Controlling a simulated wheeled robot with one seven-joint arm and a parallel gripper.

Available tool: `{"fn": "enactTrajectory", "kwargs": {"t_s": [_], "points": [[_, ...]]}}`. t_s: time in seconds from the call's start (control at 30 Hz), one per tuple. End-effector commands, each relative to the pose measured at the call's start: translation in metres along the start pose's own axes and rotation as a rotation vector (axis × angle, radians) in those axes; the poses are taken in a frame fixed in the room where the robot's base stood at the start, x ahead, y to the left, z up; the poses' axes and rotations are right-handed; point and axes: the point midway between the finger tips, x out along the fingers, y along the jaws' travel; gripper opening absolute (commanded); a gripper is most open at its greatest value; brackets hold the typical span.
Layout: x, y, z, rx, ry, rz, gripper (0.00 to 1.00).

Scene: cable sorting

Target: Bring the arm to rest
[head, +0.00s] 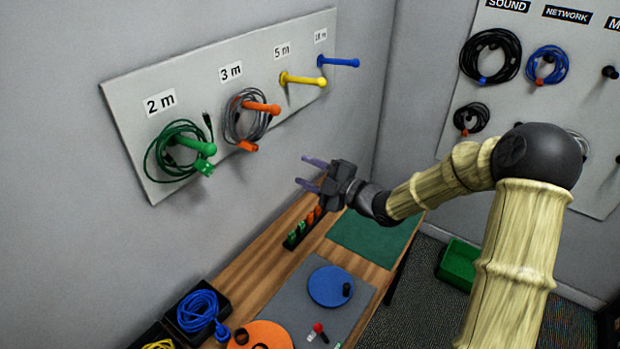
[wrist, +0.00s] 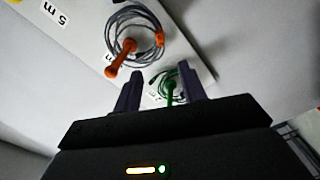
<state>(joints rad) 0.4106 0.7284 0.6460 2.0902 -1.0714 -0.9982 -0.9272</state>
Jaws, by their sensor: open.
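My gripper (head: 309,173) is open and empty in the head view, held above the workbench in front of the wall board. Its two purple fingers point left toward the wall. In the wrist view my gripper (wrist: 160,92) shows its two dark fingers apart, with nothing between them but the distant board. My arm stretches in from the right of the head view, bent at a dark joint. The grey cable coil (head: 236,118) hangs on the orange 3 m peg and the green cable coil (head: 168,158) hangs on the green 2 m peg, both apart from my gripper.
The wooden workbench (head: 262,252) below carries a green mat (head: 372,238), a grey mat (head: 288,293) with a blue disc (head: 331,286) and an orange disc (head: 262,336), and a black bin with blue cable (head: 199,309). Another board (head: 533,90) with coils hangs at right.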

Motion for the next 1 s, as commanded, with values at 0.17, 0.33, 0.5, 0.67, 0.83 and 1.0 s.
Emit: {"fn": "enactTrajectory", "kwargs": {"t_s": [0.17,0.33,0.5,0.67,0.83,1.0], "points": [[-0.005,0.0,0.0,0.001,0.0,0.0,0.41],[-0.004,0.0,0.0,0.001,0.0,0.0,0.41],[-0.004,0.0,0.0,0.002,-0.002,-0.001,0.41],[-0.008,-0.009,0.008,0.054,-0.09,-0.056,0.41],[-0.039,-0.032,0.034,0.235,-0.392,-0.177,0.41],[-0.105,-0.051,0.052,0.504,-0.791,-0.215,0.41]]}}
